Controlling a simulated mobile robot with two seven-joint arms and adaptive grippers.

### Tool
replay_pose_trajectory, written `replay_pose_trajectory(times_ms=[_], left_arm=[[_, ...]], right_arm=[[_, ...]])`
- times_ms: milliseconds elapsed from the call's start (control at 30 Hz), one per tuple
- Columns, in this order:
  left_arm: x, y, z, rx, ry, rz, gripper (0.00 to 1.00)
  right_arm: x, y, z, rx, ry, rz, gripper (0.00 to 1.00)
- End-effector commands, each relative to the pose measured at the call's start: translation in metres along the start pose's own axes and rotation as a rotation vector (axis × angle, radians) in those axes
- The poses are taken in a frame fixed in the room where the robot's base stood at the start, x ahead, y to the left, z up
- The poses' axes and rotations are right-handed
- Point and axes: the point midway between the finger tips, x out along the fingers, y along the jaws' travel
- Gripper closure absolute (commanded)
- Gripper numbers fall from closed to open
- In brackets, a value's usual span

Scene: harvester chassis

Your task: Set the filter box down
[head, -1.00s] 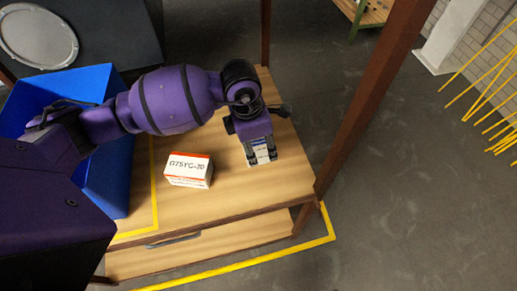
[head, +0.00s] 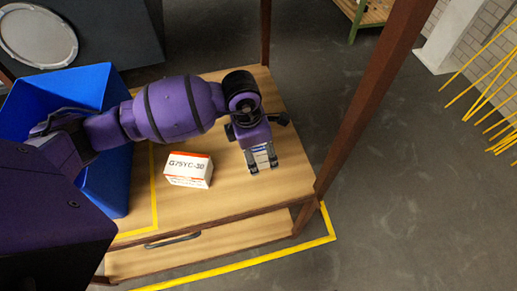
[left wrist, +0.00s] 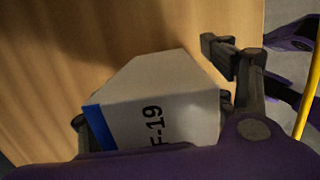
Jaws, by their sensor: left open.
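The filter box, white with a blue band (head: 262,154), is between the fingers of my left gripper (head: 263,164), over the right part of the wooden table top in the head view. In the left wrist view the box (left wrist: 165,100) shows its pale top face and a side marked "F-19". My left gripper is open around it. The right-hand finger stands apart from the box; the left-hand finger is mostly hidden behind it. The underside of the box is hidden, so I cannot tell for sure whether it touches the wood. My right gripper is not in view.
A white and orange box marked "G7SYC-30" (head: 188,171) stands on the table top (head: 225,195), left of my gripper. A blue bin (head: 108,185) is at the left. A brown post (head: 362,110) rises at the table's right edge. Bare wood lies between the boxes.

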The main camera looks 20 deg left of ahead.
Motion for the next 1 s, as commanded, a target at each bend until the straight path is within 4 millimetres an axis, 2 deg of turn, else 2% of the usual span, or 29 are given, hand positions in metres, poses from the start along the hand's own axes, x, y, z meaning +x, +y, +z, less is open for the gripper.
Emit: replay_pose_trajectory(times_ms=[167,600,800,1000], left_arm=[[-0.014,0.001,0.001,0.0,-0.002,0.003,0.24],[-0.102,0.001,0.001,0.002,-0.001,0.004,0.24],[-0.12,0.0,0.001,0.0,-0.001,0.001,0.24],[-0.123,0.0,0.0,0.0,0.0,0.0,0.24]], right_arm=[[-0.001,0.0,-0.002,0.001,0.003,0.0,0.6],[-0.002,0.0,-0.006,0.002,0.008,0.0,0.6],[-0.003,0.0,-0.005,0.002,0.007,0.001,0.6],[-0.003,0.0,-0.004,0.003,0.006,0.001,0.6]])
